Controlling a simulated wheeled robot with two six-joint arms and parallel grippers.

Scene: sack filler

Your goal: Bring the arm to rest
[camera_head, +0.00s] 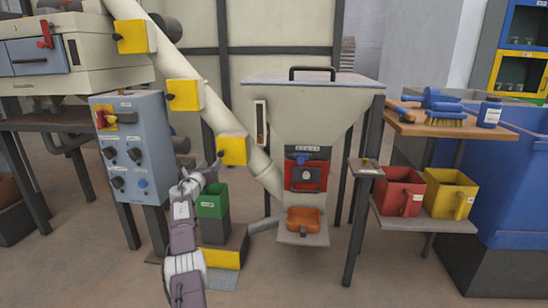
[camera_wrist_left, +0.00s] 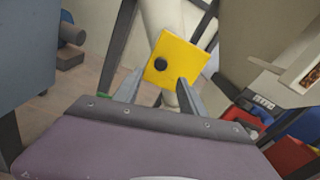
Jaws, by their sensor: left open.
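My left arm rises from the bottom of the head view, and its gripper (camera_head: 212,168) is in front of the sack filler, just left of the lowest yellow box on the slanted pipe. In the left wrist view the two fingers of the gripper (camera_wrist_left: 162,76) stand apart with nothing held between them. A yellow box (camera_wrist_left: 172,60) with a black knob shows beyond the fingertips; I cannot tell the exact gap. My right gripper is in neither view.
A blue-grey control panel (camera_head: 134,145) stands left of the arm. The slanted pipe (camera_head: 205,100) and its yellow boxes (camera_head: 233,149) are close by. The hopper (camera_head: 305,110) stands to the right, with a green bin (camera_head: 211,200) low beside the arm. A wooden shelf (camera_head: 425,128) is at right.

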